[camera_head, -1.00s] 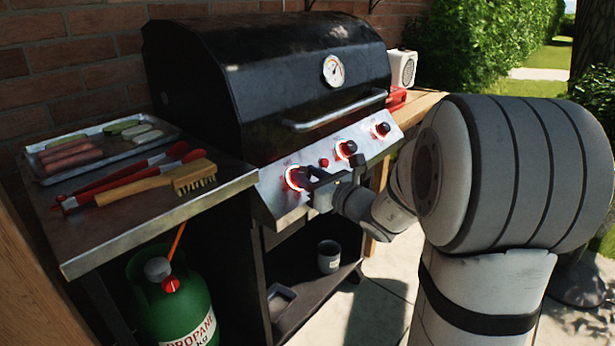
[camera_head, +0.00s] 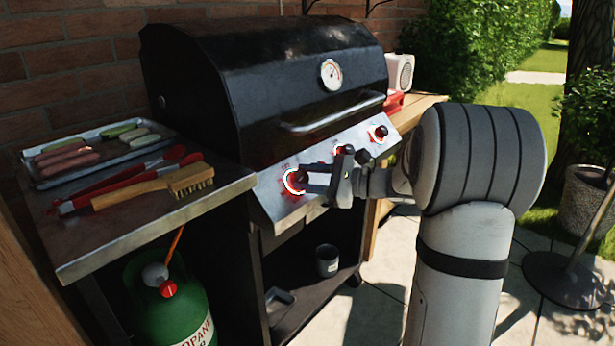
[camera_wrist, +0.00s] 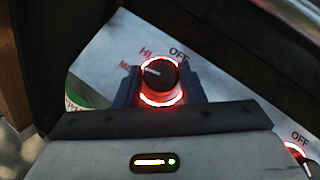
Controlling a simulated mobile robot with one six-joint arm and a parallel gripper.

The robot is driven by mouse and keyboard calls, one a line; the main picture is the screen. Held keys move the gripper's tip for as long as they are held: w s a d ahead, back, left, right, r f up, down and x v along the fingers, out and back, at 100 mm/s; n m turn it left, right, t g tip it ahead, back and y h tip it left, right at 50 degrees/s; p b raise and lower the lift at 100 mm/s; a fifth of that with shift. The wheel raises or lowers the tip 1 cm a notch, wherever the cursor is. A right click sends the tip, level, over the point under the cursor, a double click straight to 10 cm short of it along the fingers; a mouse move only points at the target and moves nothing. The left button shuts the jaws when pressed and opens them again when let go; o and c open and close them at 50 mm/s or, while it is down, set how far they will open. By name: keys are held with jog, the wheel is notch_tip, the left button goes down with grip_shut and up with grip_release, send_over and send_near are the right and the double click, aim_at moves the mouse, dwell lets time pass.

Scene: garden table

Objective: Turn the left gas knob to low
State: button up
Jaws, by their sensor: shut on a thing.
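The left gas knob (camera_head: 295,182) is on the left of the grill's sloping silver panel, inside a glowing red ring. In the wrist view the knob (camera_wrist: 161,74) is black with a white pointer line aimed left and slightly up. "OFF" is printed above right of it, "HI" above left, and a partly hidden "ME…" at left. My gripper (camera_head: 308,182) is shut on this knob. In the wrist view my gripper's dark fingers (camera_wrist: 161,82) stand on either side of it. The lettering below the knob is hidden by my gripper.
The black grill lid (camera_head: 270,75) is closed above the panel. Another knob (camera_head: 378,134) sits at the panel's right. A side shelf (camera_head: 215,205) at left holds a brush (camera_head: 190,178), tongs and a food tray (camera_head: 45,178). A green propane tank (camera_head: 165,310) stands below.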

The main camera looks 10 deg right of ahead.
jog(key=n+g+p, duration=0.1)
jog(key=n, duration=0.1)
jog(key=n+g+p, duration=0.1)
jog(key=n+g, duration=0.1)
jog(key=n+g+p, duration=0.1)
jog(key=n+g, duration=0.1)
jog(key=shift+w+r, duration=0.2)
jog(key=shift+r, duration=0.05)
jog(key=shift+w+n+g+h+p, duration=0.1)
jog(key=shift+n+g+h+p, duration=0.3)
jog(key=shift+n+g+p, duration=0.7)
jog(key=shift+f+n, duration=0.1)
jog(key=shift+n, duration=0.3)
jog(key=o, duration=1)
jog(key=shift+t, duration=0.3)
jog(key=shift+d, duration=0.15)
jog(key=p+v, duration=0.1)
jog(key=v, duration=0.6)
jog(key=shift+d, duration=0.3)
